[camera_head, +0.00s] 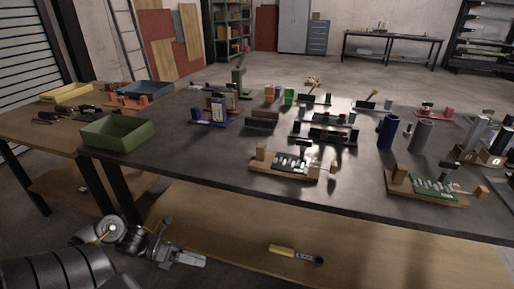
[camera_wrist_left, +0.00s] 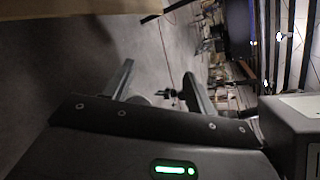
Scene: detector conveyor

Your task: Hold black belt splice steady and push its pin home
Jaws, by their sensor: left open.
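The black belt splice (camera_head: 289,165) appears to be the dark strip with pale metal lacing on a wooden board near the table's front edge, at the centre of the head view. A wooden block stands at its left end, and a small wooden piece at its right. How far its pin is in is too small to tell. My left gripper (camera_head: 190,258) is low at the left, in front of the table and well away from the splice. It is open and empty; its two fingers stand apart in the left wrist view (camera_wrist_left: 160,88). My right gripper is not in view.
A similar green belt splice (camera_head: 434,186) lies to the right. Blue (camera_head: 387,132) and grey (camera_head: 420,136) cylinders stand behind it. A green bin (camera_head: 118,133) sits at the table's left corner. Several small assemblies fill the table's back. The front left tabletop is clear.

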